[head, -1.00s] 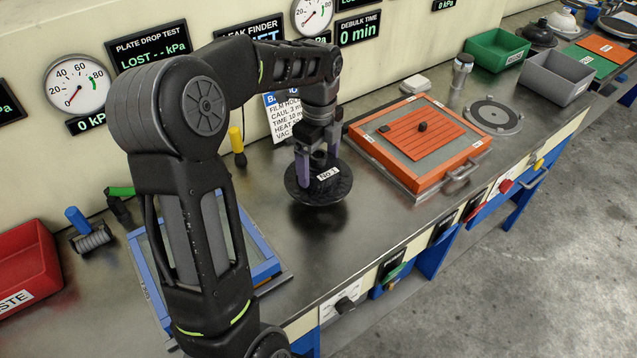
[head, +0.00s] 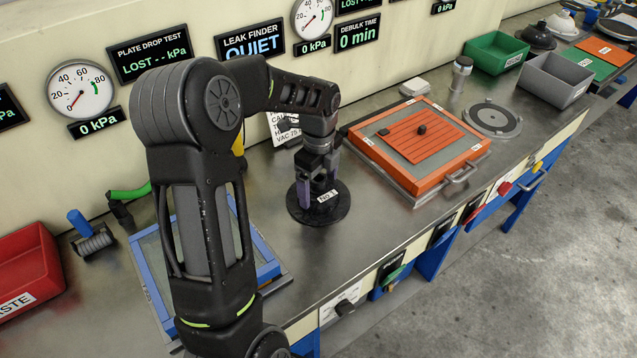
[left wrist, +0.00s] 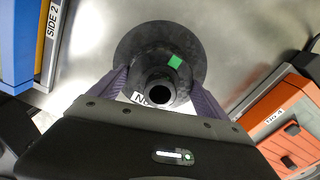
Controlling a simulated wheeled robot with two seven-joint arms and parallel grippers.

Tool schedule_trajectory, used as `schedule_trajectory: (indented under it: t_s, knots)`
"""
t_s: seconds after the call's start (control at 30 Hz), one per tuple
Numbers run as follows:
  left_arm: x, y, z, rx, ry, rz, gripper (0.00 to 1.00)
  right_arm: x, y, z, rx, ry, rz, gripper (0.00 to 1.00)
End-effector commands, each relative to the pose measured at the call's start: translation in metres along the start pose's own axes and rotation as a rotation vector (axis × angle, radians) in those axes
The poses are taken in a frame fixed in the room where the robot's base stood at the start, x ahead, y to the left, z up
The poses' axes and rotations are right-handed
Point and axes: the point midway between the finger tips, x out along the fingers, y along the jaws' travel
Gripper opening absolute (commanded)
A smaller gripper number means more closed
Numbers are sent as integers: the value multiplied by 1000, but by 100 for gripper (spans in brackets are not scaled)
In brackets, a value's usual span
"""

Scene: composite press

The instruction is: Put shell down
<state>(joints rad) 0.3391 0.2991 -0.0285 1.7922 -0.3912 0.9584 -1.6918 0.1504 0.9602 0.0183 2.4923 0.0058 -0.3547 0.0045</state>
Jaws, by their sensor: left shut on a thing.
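The shell is a dark round disc-shaped piece (head: 333,211) with a raised neck and a white "No 1" label. It is at the middle of the steel bench, between the blue frame and the orange frame. My left gripper (head: 318,190) is shut on the shell's neck from above. In the left wrist view the shell (left wrist: 130,46) shows its wide rim, a central hole and a green square mark, with the purple fingers on either side of the neck. The shell looks level and at or very near the bench top; a small gap underneath cannot be ruled out. My right gripper is not in view.
An orange frame (head: 365,150) with a ribbed pad lies to the right, and a blue frame (head: 270,271) lies left, partly behind my arm. A grey round plate (head: 493,118) and green and grey bins (head: 497,53) stand farther right. Bench space around the shell is clear.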

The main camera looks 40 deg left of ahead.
Motion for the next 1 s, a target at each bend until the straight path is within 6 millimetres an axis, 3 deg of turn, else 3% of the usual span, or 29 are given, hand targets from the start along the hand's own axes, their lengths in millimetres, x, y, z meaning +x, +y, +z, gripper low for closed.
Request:
schedule_trajectory:
  t_s: [0.17, 0.2, 0.3, 0.37, 0.73, 1.0]
  knots:
    - [3, 0, 0, 0, 0, -1, 26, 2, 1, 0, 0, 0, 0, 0]
    - [4, 0, 0, 0, 0, 0, 88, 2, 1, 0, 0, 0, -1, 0]
    - [3, 0, 0, 0, 0, 0, 96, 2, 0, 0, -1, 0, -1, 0]
    - [3, 0, 0, 0, 0, 0, 100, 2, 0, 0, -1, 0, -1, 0]
    - [-3, 0, 0, 0, -1, -2, 100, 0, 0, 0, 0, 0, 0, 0]
    - [-44, -1, 1, 0, -2, -6, 100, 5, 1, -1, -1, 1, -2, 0]
